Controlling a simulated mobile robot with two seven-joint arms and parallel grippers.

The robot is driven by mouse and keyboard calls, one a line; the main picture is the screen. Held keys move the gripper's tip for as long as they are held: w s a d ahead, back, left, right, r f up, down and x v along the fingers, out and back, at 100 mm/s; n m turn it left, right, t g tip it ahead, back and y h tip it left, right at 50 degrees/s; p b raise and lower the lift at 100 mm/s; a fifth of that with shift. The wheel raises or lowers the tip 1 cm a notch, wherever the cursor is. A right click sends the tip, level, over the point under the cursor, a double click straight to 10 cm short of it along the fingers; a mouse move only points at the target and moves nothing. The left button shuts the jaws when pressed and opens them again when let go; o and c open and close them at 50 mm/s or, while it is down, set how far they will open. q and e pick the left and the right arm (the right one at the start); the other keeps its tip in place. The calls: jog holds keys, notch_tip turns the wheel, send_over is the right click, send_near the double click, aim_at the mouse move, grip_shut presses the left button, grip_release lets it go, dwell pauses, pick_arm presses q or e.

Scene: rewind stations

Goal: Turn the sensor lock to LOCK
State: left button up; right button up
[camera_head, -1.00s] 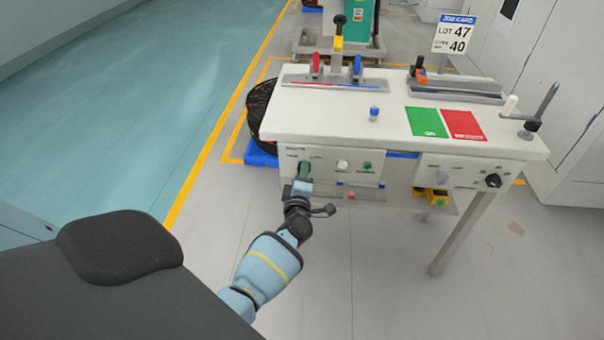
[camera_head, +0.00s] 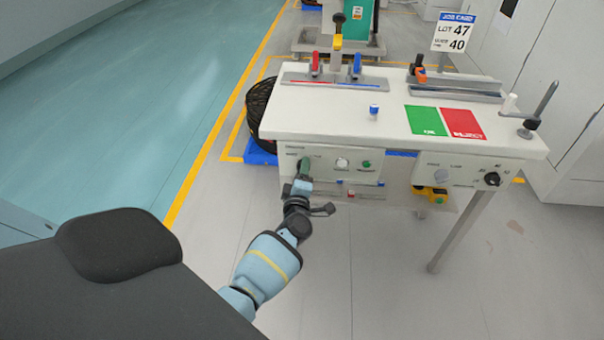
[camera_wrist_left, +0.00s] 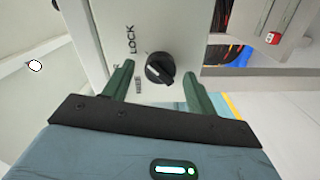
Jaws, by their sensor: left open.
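The sensor lock is a round black knob (camera_wrist_left: 160,68) on the station's pale front panel, seen in the left wrist view. The word LOCK is printed on the panel beside it, with a second, smaller label lower down that I cannot read. A pale mark on the knob points toward the lower right. My left gripper (camera_wrist_left: 156,82) is open, its two green fingers on either side of the knob with gaps between. In the head view the left gripper (camera_head: 304,168) is at the left end of the front panel (camera_head: 322,158) and hides the knob. My right gripper is not in view.
The white station table (camera_head: 330,115) holds red and blue clamps, a blue-topped peg (camera_head: 374,111), a green mat (camera_head: 426,121) and a red mat (camera_head: 461,124). A hand crank (camera_head: 540,110) stands at its right edge. Open floor lies to the left.

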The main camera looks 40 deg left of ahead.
pick_arm(q)
jog(key=p+v, duration=0.1)
jog(key=v, duration=0.6)
jog(key=shift+s+d, duration=0.2)
jog(key=shift+s, duration=0.1)
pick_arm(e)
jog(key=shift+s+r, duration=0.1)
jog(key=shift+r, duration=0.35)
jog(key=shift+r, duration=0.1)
